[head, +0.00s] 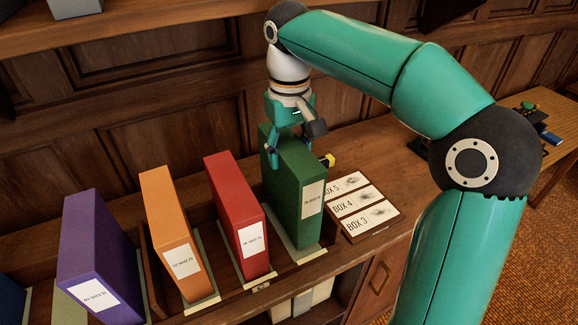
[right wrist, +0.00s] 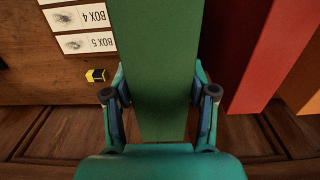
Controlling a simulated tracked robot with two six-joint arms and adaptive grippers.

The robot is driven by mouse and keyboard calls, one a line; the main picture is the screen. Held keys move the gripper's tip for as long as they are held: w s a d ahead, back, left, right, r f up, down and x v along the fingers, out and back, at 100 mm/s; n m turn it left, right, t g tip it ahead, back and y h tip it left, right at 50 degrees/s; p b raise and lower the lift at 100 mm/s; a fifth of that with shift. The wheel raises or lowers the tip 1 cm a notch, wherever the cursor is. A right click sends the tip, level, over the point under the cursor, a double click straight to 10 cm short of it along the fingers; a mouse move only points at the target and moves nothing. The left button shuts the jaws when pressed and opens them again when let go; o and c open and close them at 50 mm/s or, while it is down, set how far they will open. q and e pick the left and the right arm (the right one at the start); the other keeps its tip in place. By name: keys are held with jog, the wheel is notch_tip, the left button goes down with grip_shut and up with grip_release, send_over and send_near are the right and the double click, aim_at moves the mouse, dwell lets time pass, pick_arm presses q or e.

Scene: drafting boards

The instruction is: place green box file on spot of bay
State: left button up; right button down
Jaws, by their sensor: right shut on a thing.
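The green box file (head: 291,190) stands upright on a pale spot (head: 308,254) at the right end of the row in the head view. My right gripper (head: 285,150) comes down from above and is shut on the file's upper part. In the right wrist view, the green box file (right wrist: 150,70) lies between both fingers of my right gripper (right wrist: 160,105). Whether the file's base fully touches the spot is hard to tell. My left gripper is not in view.
Red (head: 238,215), orange (head: 177,235) and purple (head: 100,255) box files stand to the left on pale spots. A board of cards marked BOX 3, 4 and 5 (head: 362,206) lies close to the right. A small yellow and black thing (head: 328,160) is behind it.

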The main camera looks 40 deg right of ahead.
jog(key=shift+f, duration=1.6)
jog(key=shift+c, duration=1.7)
grip_release()
jog(key=shift+f, duration=0.1)
notch_tip(320, 180, up, 12)
jog(key=shift+r+p, duration=0.1)
jog(key=shift+p, duration=0.95)
